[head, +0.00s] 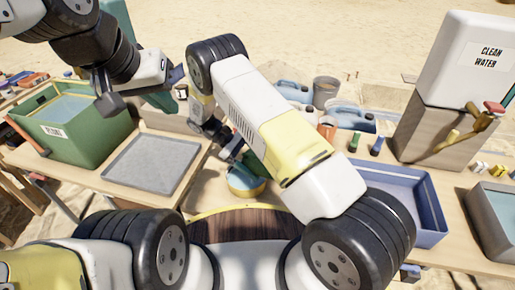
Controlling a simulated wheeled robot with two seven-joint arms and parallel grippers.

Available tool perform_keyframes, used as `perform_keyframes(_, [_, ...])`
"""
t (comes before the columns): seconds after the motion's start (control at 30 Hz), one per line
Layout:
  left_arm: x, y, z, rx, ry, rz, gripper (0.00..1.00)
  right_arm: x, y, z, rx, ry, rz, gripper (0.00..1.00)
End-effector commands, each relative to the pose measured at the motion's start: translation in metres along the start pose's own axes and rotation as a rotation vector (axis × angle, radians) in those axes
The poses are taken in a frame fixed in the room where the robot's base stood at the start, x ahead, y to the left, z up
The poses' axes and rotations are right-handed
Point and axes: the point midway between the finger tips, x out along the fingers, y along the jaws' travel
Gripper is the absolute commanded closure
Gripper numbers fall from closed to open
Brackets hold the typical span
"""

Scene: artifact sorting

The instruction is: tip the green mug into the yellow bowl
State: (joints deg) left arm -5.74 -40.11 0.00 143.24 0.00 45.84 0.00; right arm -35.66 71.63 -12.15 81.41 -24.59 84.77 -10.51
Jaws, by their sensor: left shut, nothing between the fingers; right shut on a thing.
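The yellow bowl (248,192) stands on the table near the middle, with blue showing inside it. My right gripper (231,149) is above the bowl, partly covered by my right arm. It is shut on a dark green thing (254,164), which looks like the green mug. The mug is mostly hidden, so I cannot tell its tilt or whether anything comes out of it. My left gripper (176,75) is shut and empty at the upper left, away from the bowl.
A grey tray (150,163) and a green labelled crate (88,148) are left of the bowl. A blue bin (432,212) is to the right. Blue jugs (352,117) and a grey bucket (326,88) stand behind. A clean water tank (470,60) sits on a block at right.

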Motion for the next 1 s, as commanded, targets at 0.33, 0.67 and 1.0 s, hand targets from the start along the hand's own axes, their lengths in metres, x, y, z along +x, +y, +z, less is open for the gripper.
perform_keyframes(0.33, [0.000, 0.000, 0.000, 0.000, 0.000, 0.000, 1.00, -0.009, 0.002, 0.003, -0.010, -0.108, 0.010, 0.68])
perform_keyframes(0.67, [0.000, 0.000, 0.000, 0.000, 0.000, 0.000, 1.00, -0.013, 0.003, 0.012, 0.023, 0.245, -0.027, 0.68])
perform_keyframes(1.0, [0.000, 0.000, 0.000, 0.000, 0.000, 0.000, 1.00, -0.017, 0.003, 0.021, 0.062, 0.651, -0.066, 0.68])
